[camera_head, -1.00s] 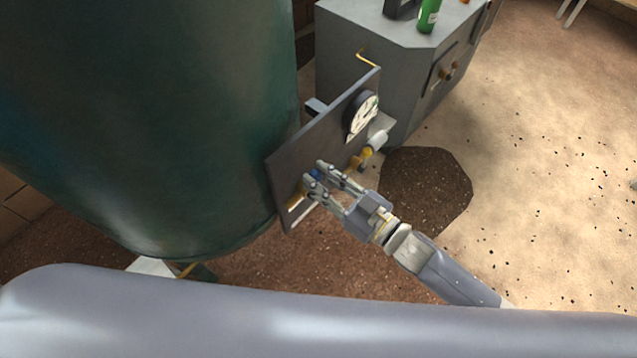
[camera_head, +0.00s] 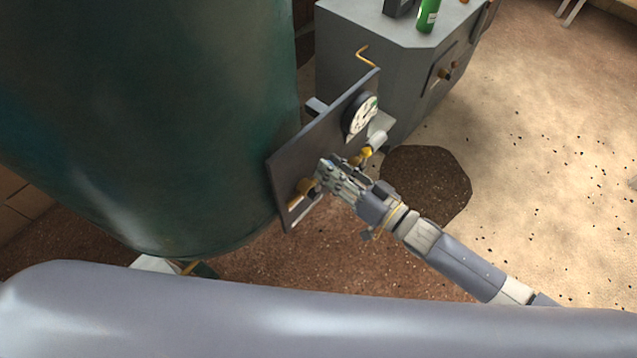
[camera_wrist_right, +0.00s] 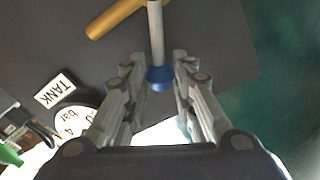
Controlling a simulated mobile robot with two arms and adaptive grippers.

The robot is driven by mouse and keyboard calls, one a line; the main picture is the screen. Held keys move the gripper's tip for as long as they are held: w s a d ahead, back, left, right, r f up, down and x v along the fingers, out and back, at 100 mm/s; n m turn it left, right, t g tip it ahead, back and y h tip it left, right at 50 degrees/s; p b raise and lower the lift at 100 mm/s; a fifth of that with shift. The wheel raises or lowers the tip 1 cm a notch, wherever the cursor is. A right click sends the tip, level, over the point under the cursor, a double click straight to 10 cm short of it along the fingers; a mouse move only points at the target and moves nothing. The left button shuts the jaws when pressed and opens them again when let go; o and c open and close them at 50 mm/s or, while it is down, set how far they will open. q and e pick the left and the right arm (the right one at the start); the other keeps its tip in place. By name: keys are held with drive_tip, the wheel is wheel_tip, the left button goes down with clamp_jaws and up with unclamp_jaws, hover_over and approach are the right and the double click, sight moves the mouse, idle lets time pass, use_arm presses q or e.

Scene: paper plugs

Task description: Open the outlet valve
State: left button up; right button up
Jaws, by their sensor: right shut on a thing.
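The dark valve panel (camera_head: 332,132) stands beside the green tank. Low on it, brass piping (camera_head: 305,186) shows at the left of my right gripper (camera_head: 326,174). In the wrist view, a grey valve lever (camera_wrist_right: 156,35) with a blue ball end (camera_wrist_right: 159,78) lies between the fingers of my right gripper (camera_wrist_right: 158,66), near a brass pipe (camera_wrist_right: 115,17). In the head view the fingers hide the lever. My left gripper is not in view.
A round gauge (camera_head: 362,115) and a yellow-and-white fitting (camera_head: 372,144) sit farther along the panel. The large green tank (camera_head: 150,110) fills the left. A grey cabinet (camera_head: 345,45) with a green bottle (camera_head: 428,15) stands behind. A TANK label (camera_wrist_right: 55,91) shows in the wrist view.

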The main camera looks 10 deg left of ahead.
drive_tip(key=shift+w+d+f, duration=0.1)
drive_tip(key=shift+w, duration=0.05)
drive_tip(key=shift+f+m, duration=0.1)
drive_tip(key=shift+m, duration=0.2)
drive_tip(key=shift+w+d+f+m+b, duration=0.25)
drive_tip(key=shift+w+f+m+b, duration=0.1)
drive_tip(key=shift+m, duration=0.4)
drive_tip(key=shift+w+d+f+m+b, duration=0.25)
drive_tip(key=shift+w+f+m, duration=0.1)
drive_tip(key=shift+m, duration=0.4)
drive_tip(key=f+m+b, duration=0.1)
drive_tip(key=w+m+b, duration=0.1)
drive_tip(key=m, duration=0.1)
drive_tip(key=shift+d+f, duration=0.4)
